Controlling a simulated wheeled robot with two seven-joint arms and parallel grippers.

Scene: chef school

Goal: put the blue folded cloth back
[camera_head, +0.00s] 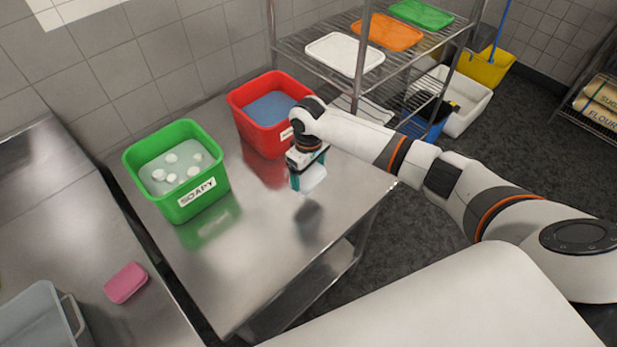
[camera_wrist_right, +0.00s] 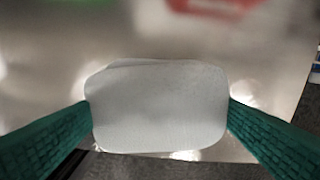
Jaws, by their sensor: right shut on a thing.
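My right gripper (camera_head: 306,180) is shut on a pale, whitish folded cloth (camera_head: 314,178), which looks more white-grey than blue. The cloth is held above the steel table (camera_head: 270,250), with a dark reflection below it, in front of the red tub. In the right wrist view the cloth (camera_wrist_right: 158,105) is a flat rounded rectangle between the two teal fingers of the right gripper (camera_wrist_right: 158,112). No other folded cloth is clearly visible. My left gripper is not in view.
A green tub (camera_head: 186,210) labelled SOAPY and a red tub (camera_head: 258,134) of bluish liquid stand on the table. A pink sponge (camera_head: 126,283) lies on the left counter (camera_head: 60,215). A wire shelf (camera_head: 315,75) with coloured boards stands behind. The table's front is clear.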

